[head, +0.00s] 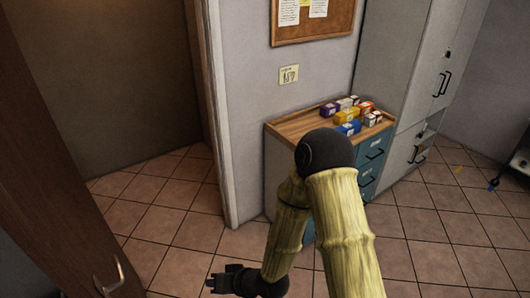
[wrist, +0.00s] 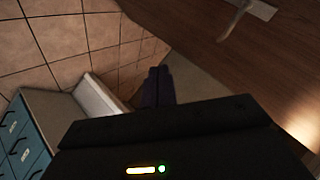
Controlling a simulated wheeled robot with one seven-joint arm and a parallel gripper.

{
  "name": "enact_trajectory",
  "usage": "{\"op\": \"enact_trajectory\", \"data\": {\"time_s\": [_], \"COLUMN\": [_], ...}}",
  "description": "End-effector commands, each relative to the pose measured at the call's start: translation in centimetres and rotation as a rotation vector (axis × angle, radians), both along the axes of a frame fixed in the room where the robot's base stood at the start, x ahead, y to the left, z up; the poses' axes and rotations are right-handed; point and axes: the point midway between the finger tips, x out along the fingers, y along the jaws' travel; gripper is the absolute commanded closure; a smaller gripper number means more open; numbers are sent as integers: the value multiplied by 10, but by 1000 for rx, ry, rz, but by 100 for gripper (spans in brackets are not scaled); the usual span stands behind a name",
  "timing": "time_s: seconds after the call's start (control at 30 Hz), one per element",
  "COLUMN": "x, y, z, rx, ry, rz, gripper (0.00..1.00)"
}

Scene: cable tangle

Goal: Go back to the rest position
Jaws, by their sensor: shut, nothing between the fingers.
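My gripper (head: 212,283) is at the bottom of the head view, low over the tiled floor, at the end of my bent arm. It is small and dark there. In the wrist view its dark fingers (wrist: 158,86) are together with nothing between them. No cable shows in either view.
A cabinet (head: 279,157) with blue drawers and several small boxes (head: 348,115) on top stands behind my arm. A doorway opens at the left, with a brown door (head: 60,190) bearing a handle (head: 110,277). Tall grey lockers (head: 415,75) stand right. Tiled floor is clear around the doorway.

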Motion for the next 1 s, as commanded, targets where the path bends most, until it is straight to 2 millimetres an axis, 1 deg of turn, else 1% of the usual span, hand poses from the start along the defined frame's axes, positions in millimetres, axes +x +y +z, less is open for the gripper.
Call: {"op": "enact_trajectory", "data": {"time_s": [0.03,0.17,0.2,0.27,0.3,0.43,0.5,0.57,0.6,0.7,0.83,0.9,1.0], "x": [11,30,34,40,43,45,43,38,34,20,-3,-13,-22], "y": [-17,-64,-78,-101,-116,-163,-188,-207,-219,-247,-273,-281,-287], "z": [4,13,17,24,30,52,66,78,86,107,131,139,145], "rx": [-72,-253,-304,-378,-425,-557,-616,-659,-683,-729,-755,-757,-757], "ry": [-27,-56,-58,-59,-56,-31,-8,18,36,89,162,193,221], "rz": [-8,-34,-45,-65,-79,-132,-164,-191,-209,-255,-304,-318,-328], "gripper": [100,100,100,100,100,100,100,100,100,100,100,100,100]}}
